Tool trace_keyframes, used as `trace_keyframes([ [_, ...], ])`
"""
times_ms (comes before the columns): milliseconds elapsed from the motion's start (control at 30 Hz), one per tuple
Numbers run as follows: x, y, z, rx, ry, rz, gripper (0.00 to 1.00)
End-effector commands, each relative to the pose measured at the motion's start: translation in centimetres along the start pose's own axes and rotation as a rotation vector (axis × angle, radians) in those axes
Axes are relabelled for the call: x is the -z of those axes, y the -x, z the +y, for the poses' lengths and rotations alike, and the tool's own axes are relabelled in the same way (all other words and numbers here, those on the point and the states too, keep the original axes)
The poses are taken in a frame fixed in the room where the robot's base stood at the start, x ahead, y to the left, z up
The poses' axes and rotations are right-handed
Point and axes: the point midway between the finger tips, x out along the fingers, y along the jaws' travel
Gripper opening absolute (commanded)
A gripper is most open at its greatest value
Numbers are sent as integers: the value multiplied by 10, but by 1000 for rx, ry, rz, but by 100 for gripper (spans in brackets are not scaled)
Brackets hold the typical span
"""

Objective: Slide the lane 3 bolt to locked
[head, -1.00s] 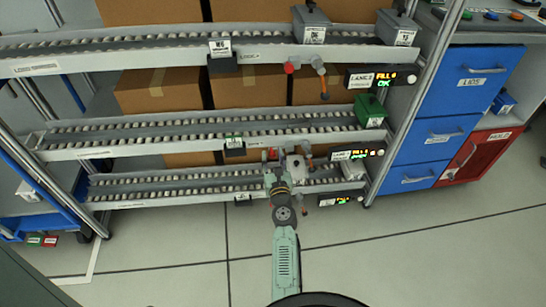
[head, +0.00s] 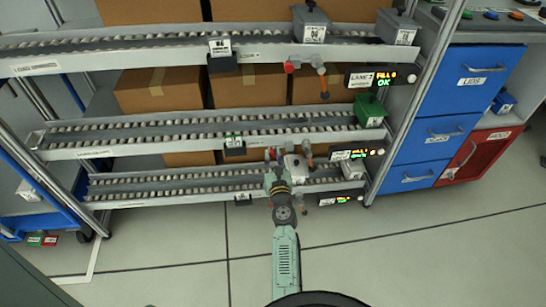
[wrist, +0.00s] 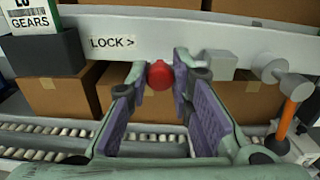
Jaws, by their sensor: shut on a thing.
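My gripper (wrist: 160,76) is closed around the red bolt knob (wrist: 159,75) at the middle rail, with one finger on each side of it.
A grey lever with an orange handle (wrist: 297,88) hangs right of my gripper. A dark holder with a GEARS card (wrist: 50,52) is on the left. The upper rail carries another red knob (head: 290,67). A green bin (head: 369,110) stands at the middle rail's right end.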

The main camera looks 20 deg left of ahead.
Motion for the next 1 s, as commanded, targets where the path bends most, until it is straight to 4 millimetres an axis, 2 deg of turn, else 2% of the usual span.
trace_keyframes([
  [200,0,-1,-35,6,1,-1,0],
  [300,0,-1,-46,3,1,-2,0],
  [633,-1,-1,-52,6,2,-2,0],
  [667,-2,-1,-52,7,2,-2,22],
  [933,-1,0,-51,6,1,-2,40],
  [1000,-1,0,-51,4,1,-1,40],
])
